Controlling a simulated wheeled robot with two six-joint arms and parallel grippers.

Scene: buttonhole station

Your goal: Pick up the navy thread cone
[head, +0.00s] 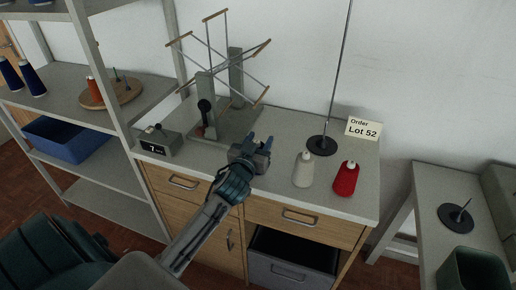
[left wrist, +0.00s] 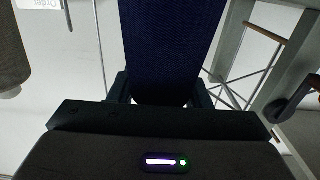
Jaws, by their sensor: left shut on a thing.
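The navy thread cone (left wrist: 170,42) fills the upper middle of the left wrist view, its ribbed blue side close to the camera. My left gripper (left wrist: 162,92) is shut on it, with one dark finger on each side. In the head view my left gripper (head: 260,146) is over the wooden cabinet's top, in front of the winder. The held cone is mostly hidden there by the gripper. My right gripper is in neither view.
A white cone (head: 303,170) and a red cone (head: 346,179) stand to the right on the cabinet top (head: 222,168). A spindle with a round black base (head: 321,146) stands behind them. The winder (head: 236,95) and a small counter box (head: 158,141) are to the left.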

